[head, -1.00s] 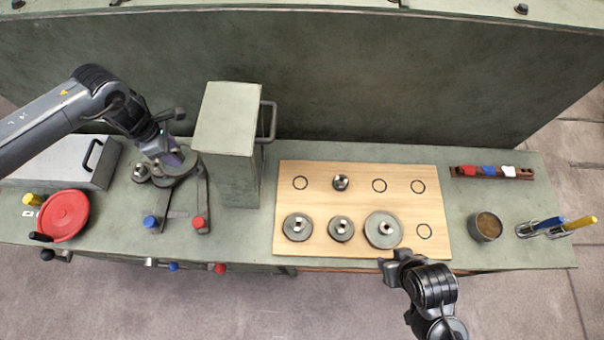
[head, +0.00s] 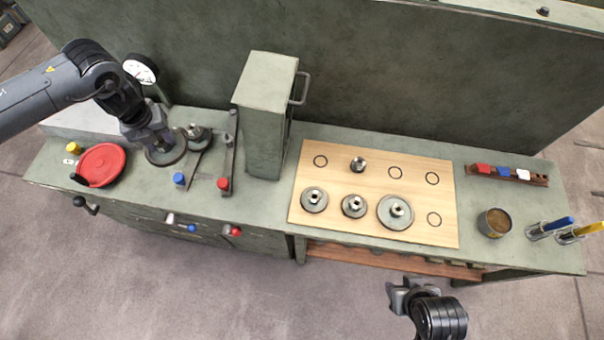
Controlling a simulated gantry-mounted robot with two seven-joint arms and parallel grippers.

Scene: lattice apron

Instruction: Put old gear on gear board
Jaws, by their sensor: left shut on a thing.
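The wooden gear board (head: 330,225) lies on the bench, right of centre. It bears several grey gears, among them a large one (head: 395,212) at its front, and has several empty ring marks. My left gripper (head: 160,146) is at the left part of the bench, shut on a grey gear (head: 166,157), whose top is partly hidden by the fingers. Another gear (head: 196,133) with a bright hub sits just right of it. My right gripper (head: 401,292) is in front of the bench, away from the gears; its jaw opening is unclear.
A tall green box (head: 264,120) with a side handle stands between the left gripper and the board. A bracket (head: 229,155) and knobs are left of it. A red disc (head: 102,165) lies far left. A cup (head: 494,223) and block rack (head: 507,175) are right of the board.

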